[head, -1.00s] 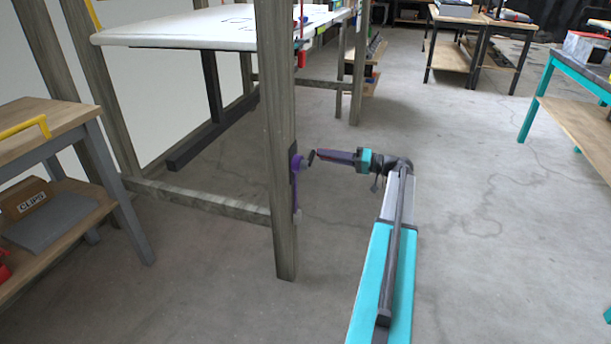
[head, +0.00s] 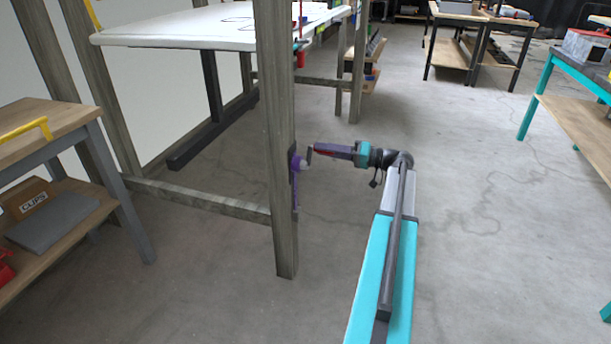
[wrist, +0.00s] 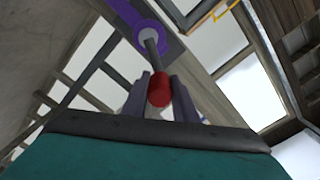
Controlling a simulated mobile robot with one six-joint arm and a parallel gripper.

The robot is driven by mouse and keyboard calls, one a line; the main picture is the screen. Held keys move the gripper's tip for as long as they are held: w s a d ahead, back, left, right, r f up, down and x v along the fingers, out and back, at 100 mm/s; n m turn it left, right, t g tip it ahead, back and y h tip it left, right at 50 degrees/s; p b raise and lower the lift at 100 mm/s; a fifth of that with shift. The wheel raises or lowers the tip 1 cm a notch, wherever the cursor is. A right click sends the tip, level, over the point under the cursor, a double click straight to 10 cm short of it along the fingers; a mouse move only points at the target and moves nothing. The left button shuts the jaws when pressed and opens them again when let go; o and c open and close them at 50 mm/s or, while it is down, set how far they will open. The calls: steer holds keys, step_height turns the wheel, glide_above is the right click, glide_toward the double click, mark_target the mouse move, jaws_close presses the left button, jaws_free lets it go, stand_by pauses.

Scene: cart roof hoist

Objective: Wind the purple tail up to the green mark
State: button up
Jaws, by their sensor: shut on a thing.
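A purple winch (head: 296,164) is fixed to the right face of the near wooden post (head: 278,220). Its purple ring also shows in the wrist view (wrist: 136,13), with a grey crank arm (wrist: 152,46) coming out of it. The crank ends in a red knob (wrist: 159,89). My gripper (wrist: 159,86) is shut on this red knob. In the head view my gripper (head: 314,150) is just right of the winch. A thin purple strip (head: 296,196) runs down the post below the winch; I cannot tell whether it is the tail. I cannot make out the green mark.
A white panel (head: 180,31) lies high on the wooden frame behind the post. A low crossbar (head: 200,200) runs left from it. A workbench (head: 40,118) stands at left, a teal-legged table (head: 545,80) at right. The floor right of my arm is clear.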

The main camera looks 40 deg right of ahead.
steer(key=shift+a+r, duration=0.35)
steer(key=shift+r, duration=0.15)
steer(key=shift+s+a, duration=0.35)
steer(key=shift+a, duration=0.3)
steer(key=shift+s+a, duration=0.4)
steer(key=shift+a, duration=0.3)
steer(key=shift+s+a, duration=0.35)
steer(key=shift+a, duration=0.3)
